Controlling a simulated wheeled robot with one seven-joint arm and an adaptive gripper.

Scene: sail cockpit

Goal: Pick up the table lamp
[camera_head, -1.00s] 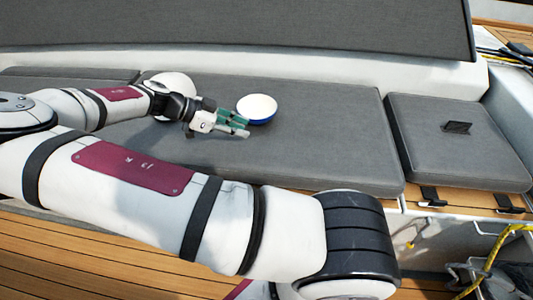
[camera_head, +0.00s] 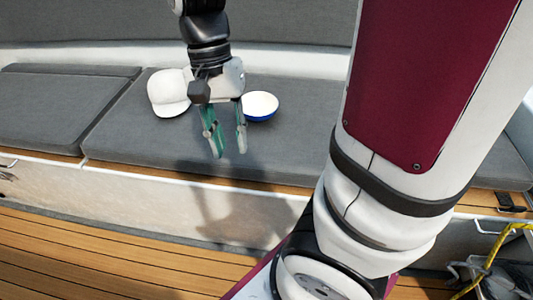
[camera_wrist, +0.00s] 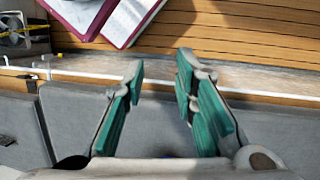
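No thing that I can clearly tell as a table lamp shows in these views. A white, cap-like object (camera_head: 168,92) sits on the grey bench cushion, left of my gripper in the head view. A white bowl with a blue lower side (camera_head: 260,106) sits on the same cushion, just right of my gripper. My gripper (camera_head: 229,152) points down above the cushion's front part, its green-padded fingers apart. In the wrist view, the fingers (camera_wrist: 160,68) are spread with nothing between them.
The grey cushion (camera_head: 300,150) has free room in front of the bowl. A white ledge and wooden deck (camera_head: 110,250) lie in front. Yellow rope (camera_head: 490,255) and gear stand at lower right. My own arm hides much of the right side.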

